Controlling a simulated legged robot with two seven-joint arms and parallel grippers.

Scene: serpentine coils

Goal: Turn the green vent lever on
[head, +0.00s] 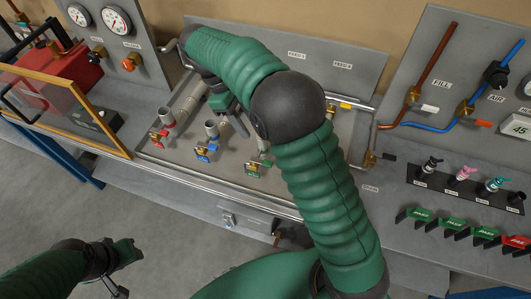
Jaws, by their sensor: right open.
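A small valve with a green handle (256,169) stands on the grey bench panel, just left of my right arm; a pale upright pipe behind it is partly hidden by the arm. It is the green lever that I see; its label is too small to read. My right gripper (238,122) is open and empty, pointing down above the panel, up and to the left of the green handle and apart from it. My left gripper (122,268) is low at the left, over the floor, far from the panel; its jaw state is unclear.
A red-handled valve (158,139) and a blue-handled valve (205,151) stand left of the green one. A metal rail (220,193) runs along the panel's front edge. An orange-framed clear cover (75,100) is at left. Pipes (435,65) and several green clips (420,214) are at right.

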